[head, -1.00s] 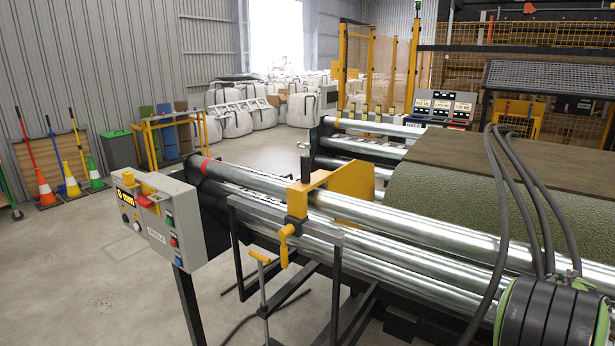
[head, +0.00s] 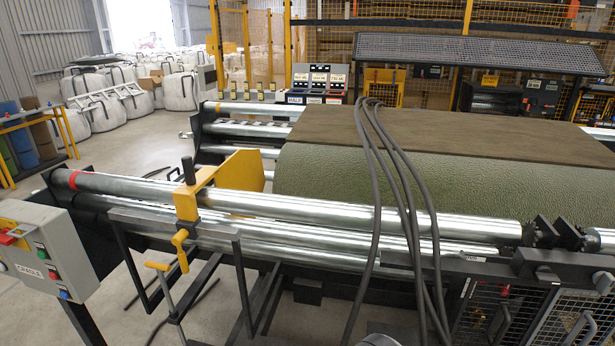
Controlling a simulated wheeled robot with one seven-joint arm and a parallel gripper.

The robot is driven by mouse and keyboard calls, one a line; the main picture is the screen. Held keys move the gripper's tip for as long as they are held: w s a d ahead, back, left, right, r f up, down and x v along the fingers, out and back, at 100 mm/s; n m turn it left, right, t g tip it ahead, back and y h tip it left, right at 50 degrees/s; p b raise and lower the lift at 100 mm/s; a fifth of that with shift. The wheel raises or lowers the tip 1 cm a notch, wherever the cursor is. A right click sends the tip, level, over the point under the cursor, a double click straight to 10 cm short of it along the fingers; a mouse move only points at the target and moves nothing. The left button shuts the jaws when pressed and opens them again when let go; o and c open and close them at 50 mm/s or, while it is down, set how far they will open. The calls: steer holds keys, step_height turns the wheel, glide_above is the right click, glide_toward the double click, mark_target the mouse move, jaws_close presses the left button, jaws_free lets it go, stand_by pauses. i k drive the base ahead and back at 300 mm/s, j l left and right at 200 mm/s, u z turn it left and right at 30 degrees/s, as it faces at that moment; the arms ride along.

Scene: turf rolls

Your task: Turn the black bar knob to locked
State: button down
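I cannot make out a black bar knob for certain in the head view. A grey control box (head: 49,258) labelled CRADLE stands at the left edge, with its left part cut off. It carries a red button on yellow (head: 12,235), a green button (head: 41,254), a red button (head: 53,275) and a blue button (head: 64,294). Dark panels with small controls (head: 540,78) stand far off at the right, too small to read. My gripper is not in view.
Long steel rollers (head: 300,208) cross the middle, with a yellow clamp (head: 225,182) on them. A green turf roll (head: 400,180) lies behind. Black cables (head: 375,220) hang across the rollers. Mesh guards (head: 570,320) stand at front right. Bare floor (head: 110,300) shows at left.

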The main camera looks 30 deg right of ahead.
mark_target(543, 274)
steer(key=z, duration=2.25)
